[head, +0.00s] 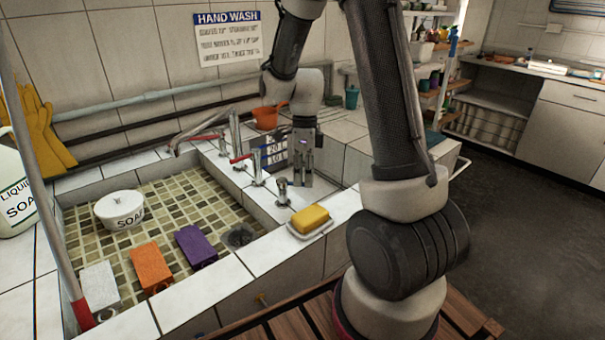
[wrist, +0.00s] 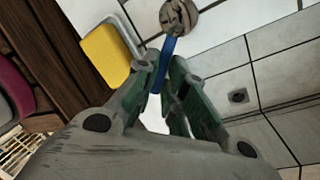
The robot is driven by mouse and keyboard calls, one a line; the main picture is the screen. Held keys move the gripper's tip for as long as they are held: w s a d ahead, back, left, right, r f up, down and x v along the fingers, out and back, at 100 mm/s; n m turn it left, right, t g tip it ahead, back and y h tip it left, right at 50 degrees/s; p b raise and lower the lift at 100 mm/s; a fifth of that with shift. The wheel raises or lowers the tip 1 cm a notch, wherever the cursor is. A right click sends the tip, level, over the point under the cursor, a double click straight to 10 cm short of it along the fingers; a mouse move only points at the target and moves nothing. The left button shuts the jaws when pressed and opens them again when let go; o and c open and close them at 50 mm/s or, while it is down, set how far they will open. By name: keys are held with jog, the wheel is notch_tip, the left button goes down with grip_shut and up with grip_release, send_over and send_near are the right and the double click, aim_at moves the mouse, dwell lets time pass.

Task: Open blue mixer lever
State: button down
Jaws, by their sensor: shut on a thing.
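The blue mixer lever (wrist: 169,52) runs from a round metal mixer knob (wrist: 178,18) in the wrist view. Its far end lies between the fingertips of my gripper (wrist: 165,75), which is shut on it. In the head view my gripper (head: 300,178) points down just right of the metal mixer body (head: 282,192) on the tiled ledge. The blue lever cannot be made out there, as it is small and close to the fingers.
A yellow sponge (head: 310,218) lies on a white dish (head: 309,231) close in front of the mixer. Red-handled taps (head: 240,158) stand to the left. The tiled basin (head: 160,215) holds a soap bowl (head: 120,209) and several coloured blocks.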

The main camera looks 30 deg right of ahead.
jog(key=m, duration=0.1)
jog(key=s+a+m, duration=0.1)
jog(key=m, duration=0.1)
jog(key=shift+s+a+m+t+y, duration=0.1)
jog(key=shift+s+m+t+y, duration=0.15)
jog(key=shift+m+t+y, duration=0.05)
jog(key=shift+s+a+m+t, duration=0.2)
jog(key=shift+a+m, duration=0.3)
jog(key=shift+m, duration=0.6)
jog(key=shift+s+a+m+t, duration=0.1)
jog(key=shift+s+a+m, duration=0.3)
jog(key=shift+m, duration=0.7)
jog(key=shift+a, duration=0.1)
jog(key=c, duration=1.5)
grip_release()
jog(key=r, duration=0.4)
jog(key=d+r, duration=0.1)
jog(key=r, duration=0.3)
jog(key=d+r, duration=0.1)
jog(key=r, duration=0.3)
jog(key=shift+w+d, duration=0.15)
jog(key=shift+w, duration=0.15)
jog(key=shift+f, duration=0.1)
